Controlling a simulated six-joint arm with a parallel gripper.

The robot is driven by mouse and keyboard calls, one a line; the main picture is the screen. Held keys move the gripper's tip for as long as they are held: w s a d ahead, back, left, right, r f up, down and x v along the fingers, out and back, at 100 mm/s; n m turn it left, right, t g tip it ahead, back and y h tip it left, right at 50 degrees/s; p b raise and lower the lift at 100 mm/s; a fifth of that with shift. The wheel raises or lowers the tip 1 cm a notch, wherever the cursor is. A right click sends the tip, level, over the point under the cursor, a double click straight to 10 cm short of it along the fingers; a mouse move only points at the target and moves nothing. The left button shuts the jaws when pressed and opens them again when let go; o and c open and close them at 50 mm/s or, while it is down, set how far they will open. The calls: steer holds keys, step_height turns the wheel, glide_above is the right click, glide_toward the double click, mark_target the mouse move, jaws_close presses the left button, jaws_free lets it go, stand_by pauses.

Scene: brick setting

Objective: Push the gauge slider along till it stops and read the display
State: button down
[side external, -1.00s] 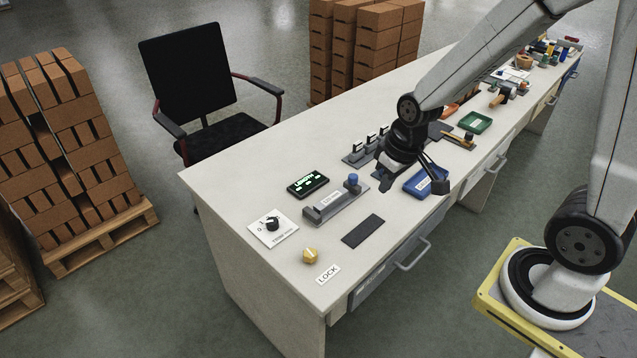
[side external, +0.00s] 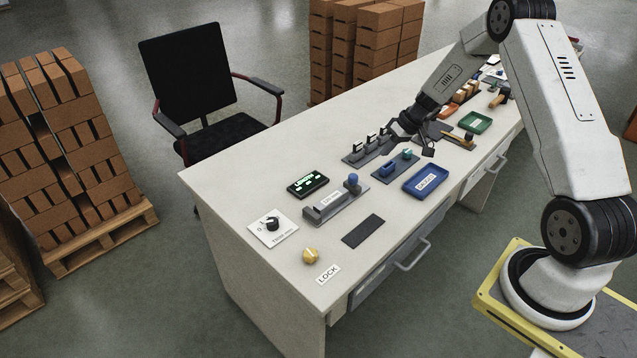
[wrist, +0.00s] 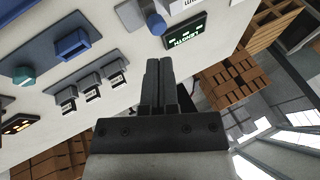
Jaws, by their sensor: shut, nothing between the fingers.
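The gauge is a grey rail (side external: 334,207) with a pale label, on the near part of the bench in the side view. Its blue slider knob (side external: 353,180) stands at the rail's right, far end; the knob also shows at the top of the wrist view (wrist: 157,25). The black display (side external: 308,184) beside it is lit with green text headed LENGTH; its smaller figures are too small to read. It appears upside down in the wrist view (wrist: 187,37). My gripper (side external: 392,132) is shut and empty, above the bench beyond the gauge, apart from the knob. Its fingers (wrist: 159,75) are together.
Several small switches (side external: 358,147) stand beside my gripper. A plate with blue and teal blocks (side external: 395,166) and a blue tray (side external: 426,179) lie nearer. A dial (side external: 272,224), yellow knob (side external: 310,256) and dark pad (side external: 363,231) lie around the gauge.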

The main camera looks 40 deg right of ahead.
mark_target(353, 183)
steer(key=d+f+t, duration=0.1)
steer(key=d+f, duration=0.2)
steer(key=d, duration=0.4)
steer(key=shift+w+f+t, duration=0.2)
steer(key=shift+f+t, duration=0.1)
steer(key=shift+t, duration=0.1)
steer(key=x, duration=0.9)
steer(key=shift+w+a+f, duration=0.1)
steer(key=shift+a+f, duration=0.1)
steer(key=shift+a, duration=0.05)
steer(key=shift+w+a+f, duration=0.2)
steer(key=shift+w+a, duration=0.2)
steer(key=shift+a, duration=0.65)
steer(key=shift+w+a, duration=0.2)
steer(key=shift+a, duration=0.7)
